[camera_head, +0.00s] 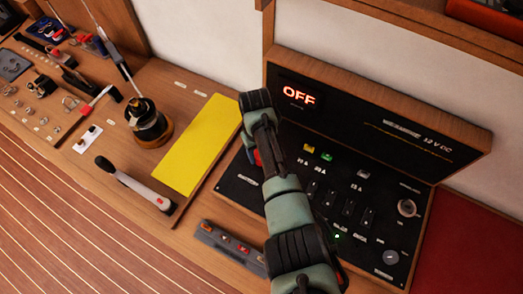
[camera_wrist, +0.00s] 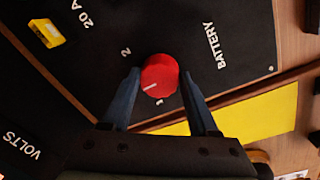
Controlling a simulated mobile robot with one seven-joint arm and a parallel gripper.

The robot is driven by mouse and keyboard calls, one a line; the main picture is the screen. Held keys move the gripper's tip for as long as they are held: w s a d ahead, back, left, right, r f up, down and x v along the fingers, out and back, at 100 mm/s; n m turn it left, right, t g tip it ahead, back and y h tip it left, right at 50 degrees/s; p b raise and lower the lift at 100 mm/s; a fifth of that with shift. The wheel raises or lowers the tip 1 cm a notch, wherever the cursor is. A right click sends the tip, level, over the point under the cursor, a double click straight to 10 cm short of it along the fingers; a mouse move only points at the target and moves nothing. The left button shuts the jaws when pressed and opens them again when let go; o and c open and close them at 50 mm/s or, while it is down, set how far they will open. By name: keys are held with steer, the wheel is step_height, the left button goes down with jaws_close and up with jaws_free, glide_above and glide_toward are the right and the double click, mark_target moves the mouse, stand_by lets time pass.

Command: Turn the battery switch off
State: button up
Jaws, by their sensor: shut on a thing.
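The battery switch is a round red knob (camera_wrist: 160,76) on the black panel (camera_wrist: 225,50), next to the BATTERY label. Its white pointer line points left and slightly down in the wrist view. The marks "2" and "1" are printed near it. My gripper (camera_wrist: 161,78) is shut on the knob, one finger on each side. In the head view, a bit of the red knob (camera_head: 257,157) shows beside my arm, which hides most of the gripper. The panel's lit display (camera_head: 298,95) reads OFF in red.
A yellow board (camera_head: 200,145) lies left of the panel. A winch (camera_head: 149,122) and a white-and-black lever (camera_head: 135,184) stand farther left. Yellow and green switches (camera_head: 308,147) and several black ones sit on the panel. A raised wooden-framed lid (camera_head: 455,135) stands behind.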

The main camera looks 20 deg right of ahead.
stand_by(0.3)
steer(key=o, duration=1.4)
steer(key=shift+c, duration=0.2)
steer(key=shift+r, duration=0.1)
step_height(320, 180, up, 13)
steer(key=b, duration=0.1)
steer(key=shift+a, duration=0.35)
